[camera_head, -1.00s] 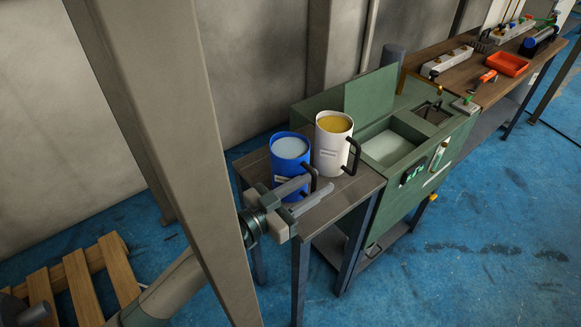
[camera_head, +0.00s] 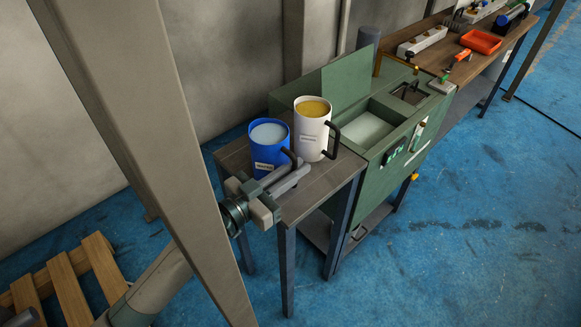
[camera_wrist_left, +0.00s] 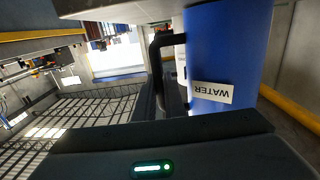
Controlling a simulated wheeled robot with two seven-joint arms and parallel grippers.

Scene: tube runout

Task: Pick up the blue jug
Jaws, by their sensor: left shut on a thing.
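The blue jug (camera_head: 266,155) stands upright on a small side table (camera_head: 323,185), with pale liquid inside and a black handle on its right. My left gripper (camera_head: 292,176) is at the jug's front right, its fingers shut on the handle. In the left wrist view the blue jug (camera_wrist_left: 225,60) fills the right side, with its WATER label and black handle (camera_wrist_left: 158,65) close in front of the gripper. My right gripper is not in view.
A white jug (camera_head: 311,135) with yellow liquid stands right beside the blue jug. A green machine (camera_head: 390,165) with an open basin adjoins the table. A beige post (camera_head: 140,150) crosses the left foreground. A wooden pallet (camera_head: 75,285) lies at lower left.

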